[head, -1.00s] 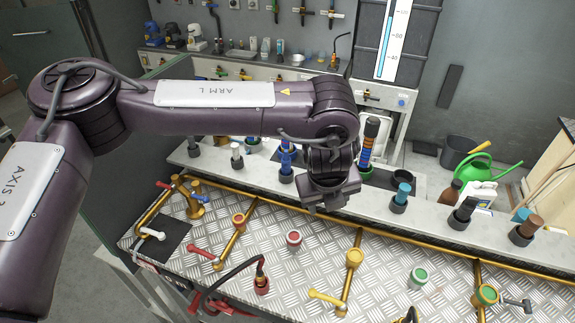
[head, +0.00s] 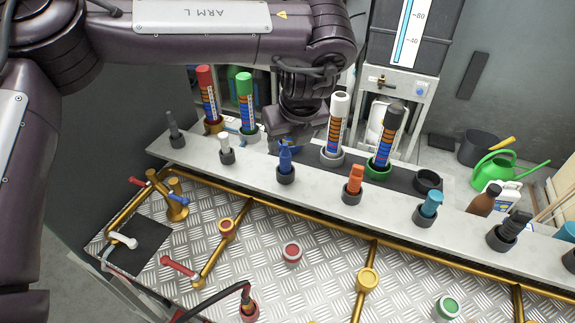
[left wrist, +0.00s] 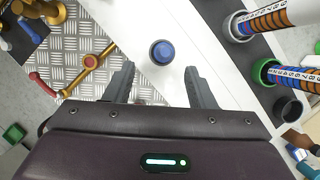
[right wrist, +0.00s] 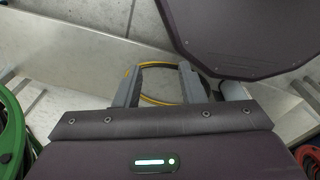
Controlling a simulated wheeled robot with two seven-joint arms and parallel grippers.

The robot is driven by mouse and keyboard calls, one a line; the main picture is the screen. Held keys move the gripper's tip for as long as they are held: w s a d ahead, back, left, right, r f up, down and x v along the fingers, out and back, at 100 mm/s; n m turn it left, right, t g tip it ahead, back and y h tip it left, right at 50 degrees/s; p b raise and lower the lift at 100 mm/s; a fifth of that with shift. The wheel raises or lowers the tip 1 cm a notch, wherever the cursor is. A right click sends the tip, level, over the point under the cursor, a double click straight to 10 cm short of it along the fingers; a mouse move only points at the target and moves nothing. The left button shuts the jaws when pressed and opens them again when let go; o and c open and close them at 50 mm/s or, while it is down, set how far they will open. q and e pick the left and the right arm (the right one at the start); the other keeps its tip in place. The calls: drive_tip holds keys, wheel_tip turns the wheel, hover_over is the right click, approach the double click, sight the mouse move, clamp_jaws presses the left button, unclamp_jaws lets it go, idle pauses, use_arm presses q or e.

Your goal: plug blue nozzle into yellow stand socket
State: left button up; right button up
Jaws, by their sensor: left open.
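The blue nozzle (head: 285,161) stands upright in a dark round holder on the light shelf. From above in the left wrist view, the blue nozzle (left wrist: 162,52) is a blue disc between my open left fingers (left wrist: 159,70), with gaps on both sides. In the head view my left gripper (head: 291,140) is just above and behind the nozzle; its fingertips are hard to make out. A round yellow socket (head: 368,279) tops a yellow pipe stand on the metal bench. My right gripper (right wrist: 159,70) is open and empty, seen only in its wrist view.
A white nozzle (head: 225,143) and an orange nozzle (head: 355,179) flank the blue one. Tall striped cylinders, one with a white top (head: 338,120), stand behind. The bench has a red socket (head: 292,252), a green socket (head: 447,307) and a red-handled valve (head: 180,266).

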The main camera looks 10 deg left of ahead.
sight(286, 150)
use_arm(q)
drive_tip(key=w+f, duration=0.2)
drive_tip(key=f, duration=0.1)
drive_tip(key=shift+a, duration=0.15)
drive_tip(key=shift+a+f, duration=0.2)
drive_tip(key=shift+f, duration=0.3)
drive_tip(key=p+x, duration=0.2)
drive_tip(key=x, duration=0.2)
drive_tip(key=shift+w+a+f, duration=0.1)
drive_tip(key=shift+w+f, duration=0.1)
drive_tip(key=shift+f, duration=0.1)
drive_tip(key=shift+s, duration=0.15)
drive_tip(key=shift+c, duration=0.9)
drive_tip(key=c, duration=0.9)
use_arm(e)
drive_tip(key=shift+w+a+r, duration=0.15)
drive_tip(key=shift+w+r, duration=0.2)
drive_tip(key=shift+r, duration=0.4)
use_arm(q)
drive_tip(key=shift+r, duration=0.1)
